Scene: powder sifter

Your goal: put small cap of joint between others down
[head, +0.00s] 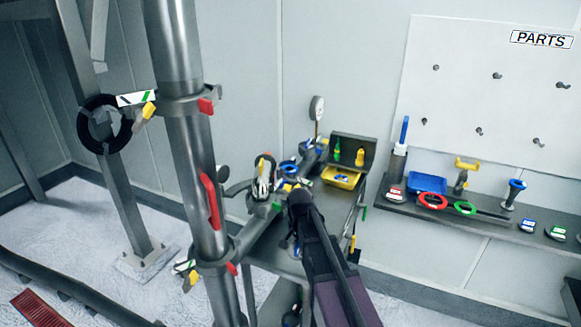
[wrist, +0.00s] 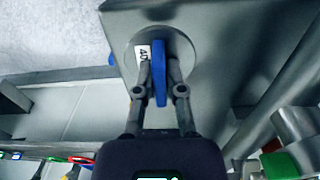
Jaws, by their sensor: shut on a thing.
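In the wrist view, my gripper (wrist: 161,88) is shut on an upright blue grip (wrist: 159,62). The blue grip stands on a round grey cap (wrist: 188,50), which carries a white label (wrist: 143,53) reading 40. The cap lies over a flat grey metal surface (wrist: 222,20) near its corner; I cannot tell whether it touches it. In the head view, my arm reaches to the workbench (head: 338,212), and its end hides the fingers and the cap. Several metal joint pieces (head: 308,157) stand around there.
A yellow tray (head: 341,178) sits behind my arm. The wall shelf (head: 450,214) at right holds a red ring (head: 431,199), a green ring (head: 464,208), a blue tray (head: 427,185) and several labelled caps (head: 528,226). A thick vertical pipe (head: 183,130) stands at left.

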